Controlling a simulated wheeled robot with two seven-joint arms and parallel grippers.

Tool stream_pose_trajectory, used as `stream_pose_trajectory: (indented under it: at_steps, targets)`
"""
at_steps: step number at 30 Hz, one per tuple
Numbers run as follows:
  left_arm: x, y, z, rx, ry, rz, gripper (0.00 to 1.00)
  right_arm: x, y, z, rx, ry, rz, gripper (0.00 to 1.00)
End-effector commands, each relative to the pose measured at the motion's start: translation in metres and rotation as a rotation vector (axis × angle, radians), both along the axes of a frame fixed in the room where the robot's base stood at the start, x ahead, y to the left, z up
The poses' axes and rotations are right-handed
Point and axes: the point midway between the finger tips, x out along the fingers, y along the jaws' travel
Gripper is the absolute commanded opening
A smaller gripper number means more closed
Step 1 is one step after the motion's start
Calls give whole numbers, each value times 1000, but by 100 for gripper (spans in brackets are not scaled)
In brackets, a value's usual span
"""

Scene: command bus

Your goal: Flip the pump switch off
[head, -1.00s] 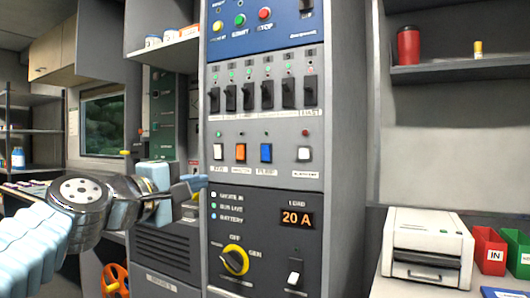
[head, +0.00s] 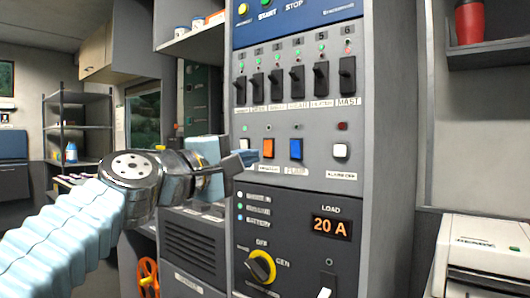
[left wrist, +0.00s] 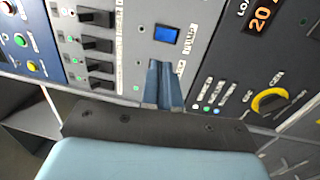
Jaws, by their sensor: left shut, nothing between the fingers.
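The blue pump switch (head: 296,149) is a rocker in the lower switch row of the grey panel (head: 315,125), with its label below. It also shows in the left wrist view (left wrist: 166,34), just beyond my fingertips. My left gripper (head: 252,157) is shut and empty. In the left wrist view the shut fingers (left wrist: 164,72) point at the blue switch, with a small gap in the picture. I cannot tell whether they touch the panel. My right gripper is not in view.
An orange switch (head: 268,148) sits left of the blue one and a white switch (head: 341,151) right. Black breakers (head: 297,81) stand in a row above. A white printer (head: 485,255) stands at right.

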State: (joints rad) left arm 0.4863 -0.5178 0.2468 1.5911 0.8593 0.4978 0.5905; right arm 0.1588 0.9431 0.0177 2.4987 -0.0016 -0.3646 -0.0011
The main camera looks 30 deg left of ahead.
Motion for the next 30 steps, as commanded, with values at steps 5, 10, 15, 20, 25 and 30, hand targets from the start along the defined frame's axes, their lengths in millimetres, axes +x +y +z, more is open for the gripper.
stream_pose_trajectory:
  at_steps: [5,10,15,20,25,30]
  targets:
    - [34,-2,5,-3,4,-1,0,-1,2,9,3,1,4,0]
    - [71,-4,11,-3,3,-1,0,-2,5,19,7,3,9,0]
    - [102,-7,15,-2,2,0,0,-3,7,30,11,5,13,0]
    - [120,-9,16,-2,2,-1,0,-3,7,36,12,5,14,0]
    - [128,-10,16,-1,0,0,0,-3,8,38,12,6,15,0]
    - [128,-10,16,0,0,0,0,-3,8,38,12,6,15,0]
